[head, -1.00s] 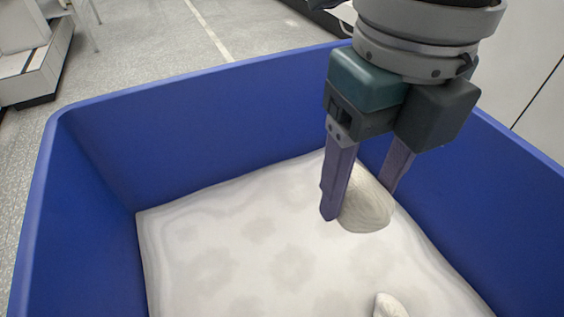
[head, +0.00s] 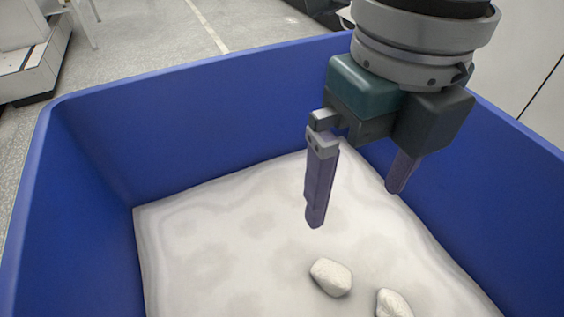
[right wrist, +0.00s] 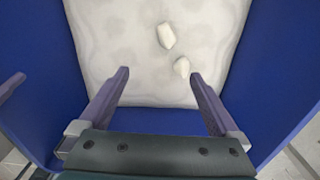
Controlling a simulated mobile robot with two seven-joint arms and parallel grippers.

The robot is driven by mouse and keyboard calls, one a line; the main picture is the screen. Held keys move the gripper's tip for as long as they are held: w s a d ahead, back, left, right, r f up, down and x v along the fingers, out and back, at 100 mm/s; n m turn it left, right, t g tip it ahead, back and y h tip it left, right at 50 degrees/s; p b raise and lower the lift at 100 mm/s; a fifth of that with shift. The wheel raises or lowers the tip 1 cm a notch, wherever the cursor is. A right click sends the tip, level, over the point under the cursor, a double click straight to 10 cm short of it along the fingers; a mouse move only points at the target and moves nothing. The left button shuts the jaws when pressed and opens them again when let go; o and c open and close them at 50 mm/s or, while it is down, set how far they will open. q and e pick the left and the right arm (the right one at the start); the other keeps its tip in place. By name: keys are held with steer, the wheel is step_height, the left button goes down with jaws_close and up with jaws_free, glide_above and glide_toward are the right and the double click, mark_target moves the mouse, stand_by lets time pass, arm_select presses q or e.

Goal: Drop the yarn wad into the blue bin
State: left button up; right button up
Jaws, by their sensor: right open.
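The blue bin (head: 200,125) fills most of the head view, and its wall also shows in the right wrist view (right wrist: 275,60). A pale yarn wad (head: 331,278) lies on the white lining inside the bin, apart from my gripper. A second, similar pale wad (head: 393,303) lies to its right, partly cut off by the frame edge. Both wads show in the right wrist view; I cannot tell which is which there. My right gripper (head: 356,207) is open and empty above the lining, its fingers wide apart (right wrist: 160,73).
The white lining (head: 215,235) covers the bin's bottom, with bare room to the left. The bin's high walls rise around my right gripper. Grey floor (head: 140,45) lies beyond the bin, with white furniture (head: 25,60) at the far left.

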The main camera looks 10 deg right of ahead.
step_height(320, 180, up, 10)
stand_by(0.5)
